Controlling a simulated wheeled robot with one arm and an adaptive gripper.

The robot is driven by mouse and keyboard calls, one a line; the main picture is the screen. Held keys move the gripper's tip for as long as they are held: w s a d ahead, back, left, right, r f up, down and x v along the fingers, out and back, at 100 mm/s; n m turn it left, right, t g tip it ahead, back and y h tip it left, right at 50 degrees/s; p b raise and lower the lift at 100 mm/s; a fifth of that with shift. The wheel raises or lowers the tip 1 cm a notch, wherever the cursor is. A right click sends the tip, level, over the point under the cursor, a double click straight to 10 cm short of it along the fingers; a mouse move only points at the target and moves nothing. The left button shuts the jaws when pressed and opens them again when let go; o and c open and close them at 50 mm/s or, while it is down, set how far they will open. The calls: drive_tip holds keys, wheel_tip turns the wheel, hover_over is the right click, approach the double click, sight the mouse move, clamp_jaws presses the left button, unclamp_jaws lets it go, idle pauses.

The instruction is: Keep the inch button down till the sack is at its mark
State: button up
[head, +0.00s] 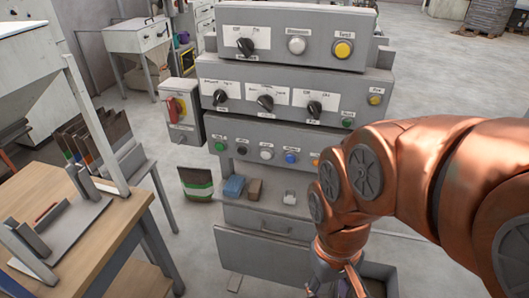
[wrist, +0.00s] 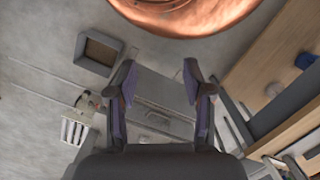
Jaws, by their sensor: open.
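A grey control console with stepped panels stands ahead in the head view. On its top panel is a yellow button (head: 343,49) under a small label I cannot read surely, so I cannot tell if it is the inch button. A white button (head: 296,45) and a black selector knob (head: 246,46) sit to its left. A green, white and dark sack (head: 196,183) stands low at the console's left; I cannot tell if it is the task's sack. My gripper (wrist: 158,85) is open and empty, pointing down in the wrist view, apart from the buttons. My arm hides part of the lower panels.
The middle panel has several black knobs and a yellow button (head: 375,99). The lower panel has a row of small coloured buttons, including a blue one (head: 291,158). A red-handled switch box (head: 181,109) is at left. A wooden workbench (head: 85,225) stands at the left front.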

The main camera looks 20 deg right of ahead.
clamp_jaws()
idle(1.4)
